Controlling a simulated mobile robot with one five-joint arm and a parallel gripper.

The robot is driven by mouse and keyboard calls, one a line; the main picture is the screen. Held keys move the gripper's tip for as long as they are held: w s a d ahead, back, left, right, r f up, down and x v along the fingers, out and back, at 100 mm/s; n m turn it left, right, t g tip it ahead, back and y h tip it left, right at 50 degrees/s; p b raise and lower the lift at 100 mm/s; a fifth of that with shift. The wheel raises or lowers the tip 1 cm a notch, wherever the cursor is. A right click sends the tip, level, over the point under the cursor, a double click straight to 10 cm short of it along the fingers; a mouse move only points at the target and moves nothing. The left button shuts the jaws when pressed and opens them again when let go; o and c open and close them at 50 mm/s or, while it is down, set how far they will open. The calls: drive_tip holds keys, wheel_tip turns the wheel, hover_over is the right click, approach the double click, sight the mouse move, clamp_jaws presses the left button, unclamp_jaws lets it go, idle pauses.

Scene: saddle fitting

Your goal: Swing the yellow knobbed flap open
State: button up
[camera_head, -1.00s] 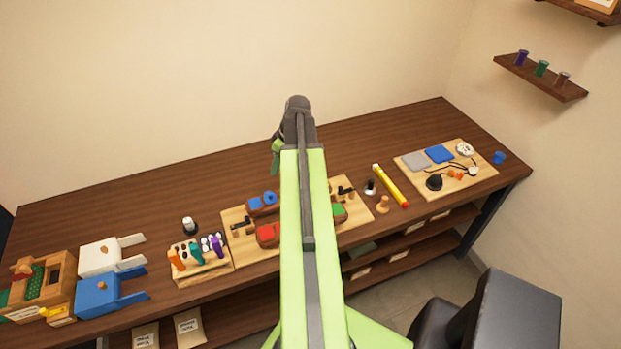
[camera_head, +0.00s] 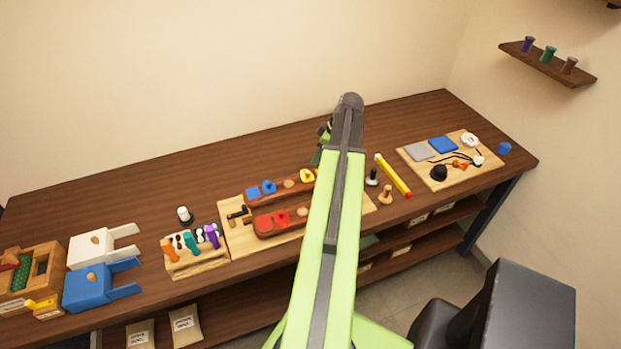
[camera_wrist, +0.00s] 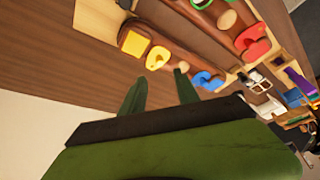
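The yellow knobbed flap (camera_head: 307,176) is at the right end of the visible part of the back wooden block (camera_head: 280,188), beside my forearm. In the wrist view a yellow knobbed piece (camera_wrist: 157,57) sits next to a flat yellow square (camera_wrist: 135,43) on the block. My gripper (camera_head: 324,140) is above the back of the bench, mostly behind my arm in the head view. In the wrist view its two green fingers (camera_wrist: 158,82) are spread apart with nothing between them. They are short of the yellow piece and not seen touching it. My arm hides the block's right end.
A front block (camera_head: 282,222) carries red pieces. The bench back (camera_head: 200,170) is clear.

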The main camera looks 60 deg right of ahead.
sight(308, 172)
drive_tip(key=b+x, duration=0.7)
drive_tip(key=x, duration=0.3)
drive_tip(key=shift+b, duration=0.3)
drive_tip(key=shift+r, duration=0.1)
drive_tip(key=shift+c, duration=0.2)
clamp_jaws()
